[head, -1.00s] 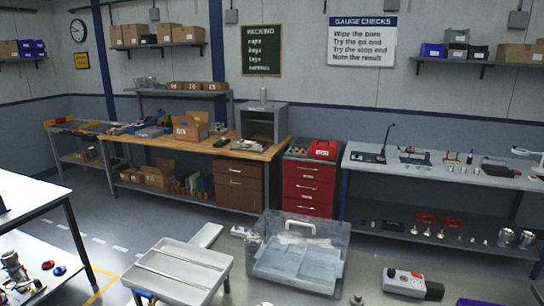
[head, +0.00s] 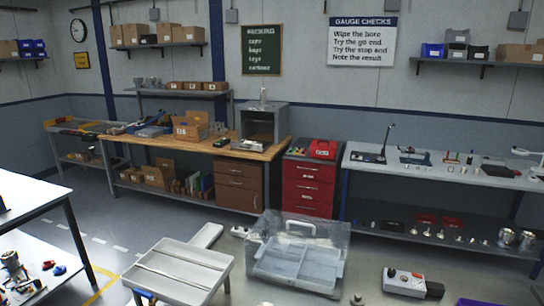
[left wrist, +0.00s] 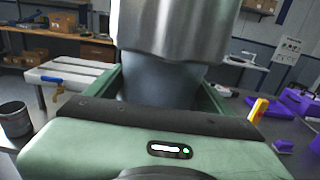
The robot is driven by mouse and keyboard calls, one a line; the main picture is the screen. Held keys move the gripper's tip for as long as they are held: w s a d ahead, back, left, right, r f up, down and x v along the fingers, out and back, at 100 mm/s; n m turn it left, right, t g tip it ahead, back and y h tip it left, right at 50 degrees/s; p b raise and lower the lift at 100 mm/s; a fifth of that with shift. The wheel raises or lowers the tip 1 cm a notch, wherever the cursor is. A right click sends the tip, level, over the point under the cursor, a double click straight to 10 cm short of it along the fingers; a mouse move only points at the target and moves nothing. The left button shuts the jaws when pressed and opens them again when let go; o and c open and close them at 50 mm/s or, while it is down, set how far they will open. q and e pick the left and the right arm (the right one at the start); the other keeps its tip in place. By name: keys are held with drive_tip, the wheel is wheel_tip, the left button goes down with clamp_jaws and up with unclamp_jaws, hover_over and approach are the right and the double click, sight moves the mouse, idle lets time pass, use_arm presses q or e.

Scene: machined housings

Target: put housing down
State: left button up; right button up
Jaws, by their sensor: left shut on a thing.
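The housing (left wrist: 168,25) is a large bright metal cylinder with a narrower, duller grey part below it, upright in the left wrist view. My left gripper (left wrist: 160,82) is shut on it, with the green fingers on either side of the grey part. The top of the housing is cut off by the frame edge. The gripper's green body hides what lies below the housing. Neither gripper shows in the head view, and my right gripper is in no view.
In the head view, a pale tray (head: 180,270), a clear lidded box (head: 297,262) and a grey gauge unit (head: 405,282) stand on the near table. In the left wrist view, a metal cup (left wrist: 14,120) is at left and purple items (left wrist: 300,102) at right.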

use_arm(q)
drive_tip(key=n+y, duration=0.1)
drive_tip(key=w+a+r+n+y, duration=0.1)
drive_tip(key=y, duration=0.1)
drive_tip(key=a+n+t+y, duration=0.1)
drive_tip(key=y, duration=0.1)
drive_tip(key=shift+w+a+r+n, duration=0.1)
drive_tip(key=shift+w+r+n, duration=0.2)
drive_tip(key=shift+r+n, duration=0.1)
wheel_tip(320, 180, down, 15)
drive_tip(key=b, duration=1.4)
drive_tip(key=shift+r+y, duration=0.2)
drive_tip(key=shift+y, duration=0.2)
